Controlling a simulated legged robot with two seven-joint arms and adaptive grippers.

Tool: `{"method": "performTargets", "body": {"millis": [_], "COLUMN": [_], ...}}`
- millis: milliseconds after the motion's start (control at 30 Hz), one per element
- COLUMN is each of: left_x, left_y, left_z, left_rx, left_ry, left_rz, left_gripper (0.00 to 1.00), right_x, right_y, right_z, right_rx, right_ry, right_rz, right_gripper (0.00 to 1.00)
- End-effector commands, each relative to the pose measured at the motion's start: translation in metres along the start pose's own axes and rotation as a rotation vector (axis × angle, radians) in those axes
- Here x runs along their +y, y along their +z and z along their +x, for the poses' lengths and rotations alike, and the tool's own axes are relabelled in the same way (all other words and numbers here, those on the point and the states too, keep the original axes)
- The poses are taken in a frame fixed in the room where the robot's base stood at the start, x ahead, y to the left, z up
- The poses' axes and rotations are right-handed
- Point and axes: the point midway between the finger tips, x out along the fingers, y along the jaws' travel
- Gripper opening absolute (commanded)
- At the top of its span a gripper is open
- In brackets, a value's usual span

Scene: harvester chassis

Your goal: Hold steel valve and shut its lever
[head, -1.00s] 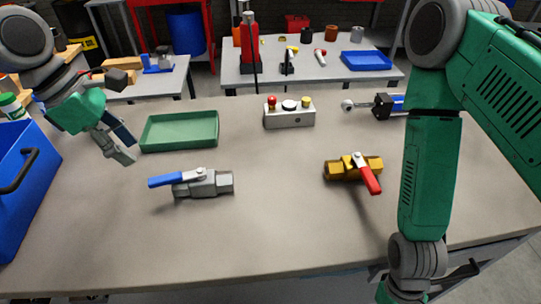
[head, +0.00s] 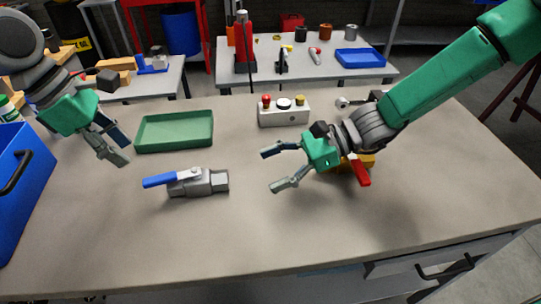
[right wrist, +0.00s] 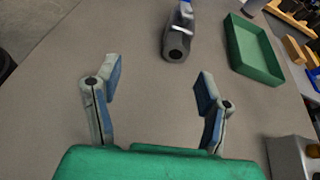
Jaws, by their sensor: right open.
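The steel valve (head: 207,184) lies on the table left of centre in the head view. Its blue lever (head: 160,180) points left, roughly in line with the body. In the right wrist view the grey end of the steel valve (right wrist: 176,42) shows ahead, with a little of the blue lever (right wrist: 187,7) at the top edge. My right gripper (head: 273,170) is open and empty, to the right of the valve and apart from it; its fingers (right wrist: 158,82) frame bare table. My left gripper (head: 116,147) is open and empty, left of and behind the valve.
A green tray (head: 175,146) lies behind the valve. A control box (head: 284,115) with buttons stands at the back centre. A brass valve with a red lever (head: 361,174) is partly hidden by my right arm. A blue crate (head: 25,200) stands at the left.

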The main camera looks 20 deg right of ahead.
Motion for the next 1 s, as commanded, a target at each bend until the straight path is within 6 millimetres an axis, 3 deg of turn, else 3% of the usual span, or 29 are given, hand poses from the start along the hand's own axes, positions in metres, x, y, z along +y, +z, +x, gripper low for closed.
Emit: {"method": "performTargets", "body": {"millis": [133,367,800,1000], "left_x": [0.000,0.000,0.000,0.000], "left_y": [0.000,0.000,0.000,0.000], "left_z": [0.000,0.000,0.000,0.000], "left_rx": [0.000,0.000,0.000,0.000], "left_ry": [0.000,0.000,0.001,0.001], "left_rz": [0.000,0.000,0.000,0.000], "left_gripper": [0.34,0.34,0.34,0.34], "right_x": [-0.023,-0.028,-0.031,-0.033], "right_y": [0.002,0.001,-0.001,-0.002], "right_z": [0.001,0.018,0.102,0.128], "right_rx": [0.020,0.024,0.025,0.024], "right_ry": [-0.037,-0.045,-0.043,-0.044], "right_rz": [0.091,0.124,0.121,0.120], "right_gripper": [0.64,0.64,0.64,0.64]}}
